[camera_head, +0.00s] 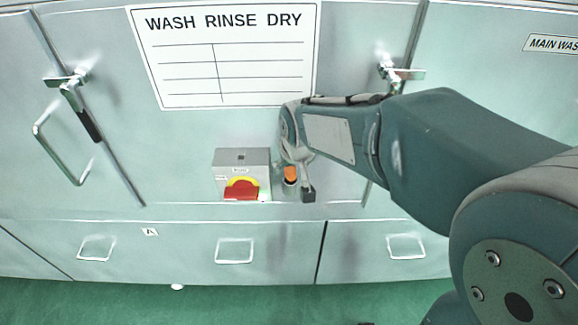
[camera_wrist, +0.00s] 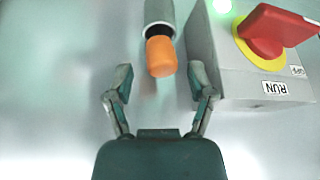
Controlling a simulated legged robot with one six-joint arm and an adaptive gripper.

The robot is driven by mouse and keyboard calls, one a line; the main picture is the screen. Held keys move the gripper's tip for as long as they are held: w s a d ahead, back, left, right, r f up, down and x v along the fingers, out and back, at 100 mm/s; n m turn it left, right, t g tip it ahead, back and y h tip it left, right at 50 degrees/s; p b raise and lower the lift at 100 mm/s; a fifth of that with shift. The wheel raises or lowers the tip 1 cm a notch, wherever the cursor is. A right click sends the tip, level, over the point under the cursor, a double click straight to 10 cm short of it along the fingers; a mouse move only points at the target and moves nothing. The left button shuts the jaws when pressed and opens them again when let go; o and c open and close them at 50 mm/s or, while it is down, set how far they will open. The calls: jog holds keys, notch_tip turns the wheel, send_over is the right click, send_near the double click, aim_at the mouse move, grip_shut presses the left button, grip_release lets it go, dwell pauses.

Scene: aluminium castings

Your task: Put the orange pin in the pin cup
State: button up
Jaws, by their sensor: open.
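The orange pin (camera_wrist: 161,57) sticks out of the open mouth of a grey round cup (camera_wrist: 158,11) in the wrist view. Its other end is hidden inside or behind the cup's rim, and how deep it sits I cannot tell. In the head view the pin (camera_head: 290,174) shows above a small dark part of the cup (camera_head: 291,186), beside my gripper. My gripper (camera_wrist: 160,76) is open, one finger on each side of the pin's free end, with clear gaps and no contact seen. In the head view my gripper (camera_head: 306,186) is partly hidden by my arm.
A grey switch box (camera_wrist: 262,82) with a red and yellow knob (camera_wrist: 266,36) stands close beside the cup; it also shows in the head view (camera_head: 230,160). A cabinet front with a WASH RINSE DRY sign (camera_head: 225,55) and metal handles (camera_head: 60,150) lies behind.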

jog(key=a+v, duration=0.1)
jog(key=v, duration=0.9)
jog(key=s+d+f+m+t+h, duration=0.1)
jog(key=s+d+f+m, duration=0.1)
jog(key=s+d, duration=1)
jog(key=s, duration=0.3)
jog(key=shift+d+m, duration=0.2)
jog(key=shift+m, duration=0.1)
